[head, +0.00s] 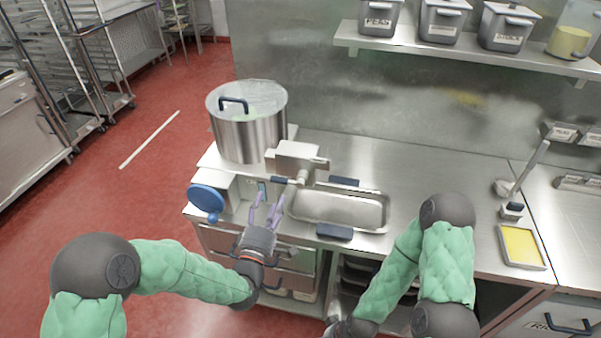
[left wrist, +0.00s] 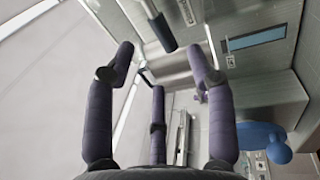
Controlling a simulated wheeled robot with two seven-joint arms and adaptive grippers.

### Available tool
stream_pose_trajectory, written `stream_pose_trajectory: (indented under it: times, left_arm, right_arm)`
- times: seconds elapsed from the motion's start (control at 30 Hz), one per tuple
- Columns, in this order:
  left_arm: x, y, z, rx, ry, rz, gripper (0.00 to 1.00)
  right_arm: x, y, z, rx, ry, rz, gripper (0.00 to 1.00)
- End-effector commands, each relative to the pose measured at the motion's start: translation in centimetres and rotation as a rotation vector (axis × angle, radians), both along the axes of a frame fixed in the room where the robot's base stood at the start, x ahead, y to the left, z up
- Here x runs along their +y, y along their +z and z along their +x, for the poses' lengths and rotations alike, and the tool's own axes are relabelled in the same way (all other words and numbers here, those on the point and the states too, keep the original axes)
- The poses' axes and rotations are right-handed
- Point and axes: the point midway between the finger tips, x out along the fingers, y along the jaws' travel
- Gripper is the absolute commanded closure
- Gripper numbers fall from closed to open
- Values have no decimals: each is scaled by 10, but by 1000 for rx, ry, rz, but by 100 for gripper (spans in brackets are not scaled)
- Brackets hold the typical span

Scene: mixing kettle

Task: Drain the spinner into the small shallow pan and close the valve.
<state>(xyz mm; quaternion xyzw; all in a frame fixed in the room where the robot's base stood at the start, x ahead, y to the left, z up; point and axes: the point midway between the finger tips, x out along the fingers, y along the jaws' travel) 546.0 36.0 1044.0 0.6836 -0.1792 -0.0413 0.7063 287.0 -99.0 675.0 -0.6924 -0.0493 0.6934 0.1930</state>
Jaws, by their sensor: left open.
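The spinner (head: 248,135) is a large steel pot with a clear lid, at the back left of the counter. At its lower right is a steel outlet block (head: 295,158) with a dark valve handle (head: 284,181). A dark bar, apparently this handle, shows in the left wrist view (left wrist: 161,31). My right gripper (head: 340,328) is mostly cut off at the bottom edge.
A blue disc with a round knob (head: 207,200) stands left of my left gripper, also in the left wrist view (left wrist: 268,140). A yellow-filled tray (head: 521,246) lies at the right. A shelf (head: 460,55) with bins hangs above.

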Motion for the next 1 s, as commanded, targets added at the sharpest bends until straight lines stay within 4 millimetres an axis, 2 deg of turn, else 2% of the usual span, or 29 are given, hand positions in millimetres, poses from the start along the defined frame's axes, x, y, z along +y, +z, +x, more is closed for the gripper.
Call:
stream_pose_trajectory:
  times: [0.77,1.0]
  left_arm:
    - [-24,16,75,1,0,1,45]
    - [-25,15,77,1,0,1,45]
  right_arm:
    - [0,17,0,0,0,0,35]
    - [0,14,0,0,0,0,35]
